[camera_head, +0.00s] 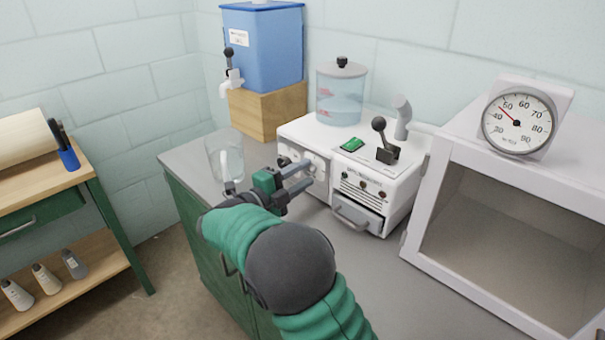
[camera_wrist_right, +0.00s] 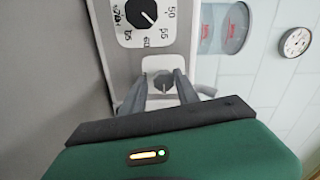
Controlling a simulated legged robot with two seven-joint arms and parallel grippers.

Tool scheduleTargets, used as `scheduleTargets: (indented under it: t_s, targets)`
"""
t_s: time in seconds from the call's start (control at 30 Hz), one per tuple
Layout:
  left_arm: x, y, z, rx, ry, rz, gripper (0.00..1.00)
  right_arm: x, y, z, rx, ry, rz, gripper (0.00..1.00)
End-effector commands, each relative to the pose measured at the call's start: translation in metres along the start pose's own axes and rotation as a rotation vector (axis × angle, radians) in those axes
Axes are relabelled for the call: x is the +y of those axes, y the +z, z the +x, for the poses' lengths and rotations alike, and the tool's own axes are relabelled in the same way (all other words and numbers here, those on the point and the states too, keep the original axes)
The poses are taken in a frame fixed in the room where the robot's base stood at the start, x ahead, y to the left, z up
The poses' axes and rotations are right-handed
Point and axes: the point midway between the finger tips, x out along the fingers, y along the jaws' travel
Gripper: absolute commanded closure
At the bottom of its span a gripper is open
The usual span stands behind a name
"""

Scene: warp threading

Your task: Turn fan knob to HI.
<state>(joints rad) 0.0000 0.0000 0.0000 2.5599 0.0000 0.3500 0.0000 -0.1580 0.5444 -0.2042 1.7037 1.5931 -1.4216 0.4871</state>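The white machine (camera_head: 350,152) on the counter has knobs on its left-hand front face. In the right wrist view a small dark knob (camera_wrist_right: 163,82) sits on a white plate, and its markings are too small or hidden to read. My right gripper (camera_wrist_right: 161,88) is open, with one finger on each side of this knob; I see gaps and cannot tell any contact. In the head view my right gripper (camera_head: 306,176) reaches the machine's knob face, and the knob is hard to make out there. My left gripper is not in view.
A larger dial (camera_wrist_right: 140,14) with numbers sits beside the small knob. A clear jar (camera_head: 225,158) stands left of my gripper. The machine also has a black lever (camera_head: 381,136) and a drawer (camera_head: 357,216). A white open-fronted cabinet (camera_head: 440,205) with a gauge stands at right.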

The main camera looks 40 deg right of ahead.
Motion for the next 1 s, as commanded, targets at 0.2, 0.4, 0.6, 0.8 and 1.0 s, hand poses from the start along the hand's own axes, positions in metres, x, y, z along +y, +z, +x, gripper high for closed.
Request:
scheduleTargets:
  t_s: [0.2,0.4,0.6,0.8,1.0]
  targets:
    - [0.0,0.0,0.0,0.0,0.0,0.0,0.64,0.0,0.0,0.001,0.0,-0.001,0.001,0.51]
    - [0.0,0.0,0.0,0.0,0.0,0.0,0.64,-0.002,0.0,0.001,0.0,-0.003,0.003,0.51]
    - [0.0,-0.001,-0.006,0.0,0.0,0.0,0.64,-0.004,0.001,-0.026,-0.004,-0.003,0.002,0.51]
    - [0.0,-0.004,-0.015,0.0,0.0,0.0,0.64,-0.003,0.001,-0.085,-0.005,-0.004,0.001,0.51]
    - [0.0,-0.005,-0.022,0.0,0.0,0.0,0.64,-0.002,0.002,-0.139,-0.004,-0.004,0.0,0.51]
